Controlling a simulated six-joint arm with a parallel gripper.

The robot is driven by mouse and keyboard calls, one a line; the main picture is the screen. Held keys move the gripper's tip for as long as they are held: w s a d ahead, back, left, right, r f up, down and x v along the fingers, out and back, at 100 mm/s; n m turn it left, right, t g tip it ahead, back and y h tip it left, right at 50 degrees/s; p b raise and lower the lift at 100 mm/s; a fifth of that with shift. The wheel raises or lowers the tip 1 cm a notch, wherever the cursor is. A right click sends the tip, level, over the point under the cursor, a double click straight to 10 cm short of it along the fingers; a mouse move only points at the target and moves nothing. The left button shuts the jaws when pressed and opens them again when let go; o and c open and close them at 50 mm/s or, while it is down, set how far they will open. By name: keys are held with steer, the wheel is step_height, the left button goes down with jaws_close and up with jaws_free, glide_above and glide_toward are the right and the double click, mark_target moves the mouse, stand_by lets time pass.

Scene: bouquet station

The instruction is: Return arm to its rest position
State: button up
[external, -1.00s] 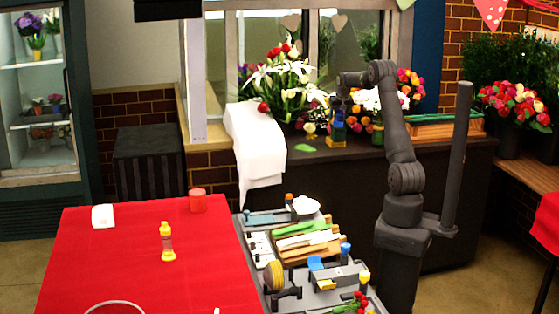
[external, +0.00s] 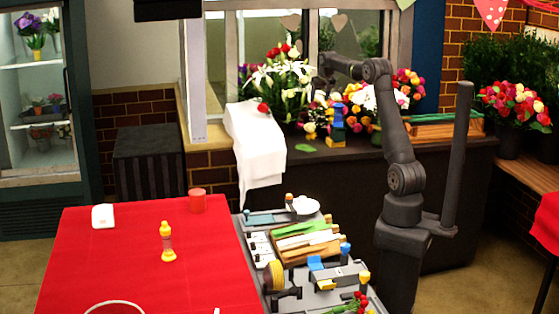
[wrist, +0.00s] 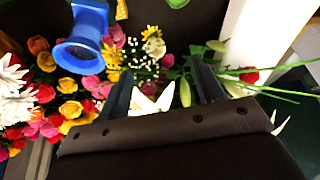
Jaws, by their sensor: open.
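My arm rises from its dark base beside the work cart, and its forearm reaches left over the back counter. My gripper (wrist: 162,88) is open, with its two dark fingers apart. White lily petals (wrist: 150,101) show between and beyond the fingers, but I cannot tell if they touch. In the external view the gripper end is small and dark against the flowers, and its fingertips are hard to make out. A blue and yellow object (external: 338,126) stands on the counter below and right of the gripper end. Its blue part (wrist: 84,36) shows at the upper left in the wrist view.
A lily bouquet (external: 285,82) and colourful flowers (external: 407,82) crowd the counter around the gripper. A white cloth (external: 256,150) hangs over its edge. The cart in front holds a wooden tray (external: 309,253). A red table (external: 120,262) stands left.

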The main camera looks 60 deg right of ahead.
steer(key=w+a+f+n+y, duration=0.15)
steer(key=w+a, duration=0.35)
steer(key=a, duration=0.6)
steer(key=w+a+n, duration=0.3)
steer(key=w+a, duration=0.1)
steer(key=a, duration=0.8)
steer(key=w+a+n+y, duration=0.1)
steer(key=w+a+n, duration=0.3)
steer(key=a, duration=0.7)
steer(key=s+a+f+n+y, duration=0.1)
steer(key=s+a+n, duration=0.1)
steer(key=a, duration=1.7)
steer(key=s+a+f+n+y, duration=0.1)
steer(key=a+n, duration=0.3)
steer(key=a, duration=1.4)
steer(key=shift+s+a+y, duration=0.35)
steer(key=shift+s+a, duration=0.05)
steer(key=shift+s, duration=0.5)
steer(key=shift+o, duration=0.2)
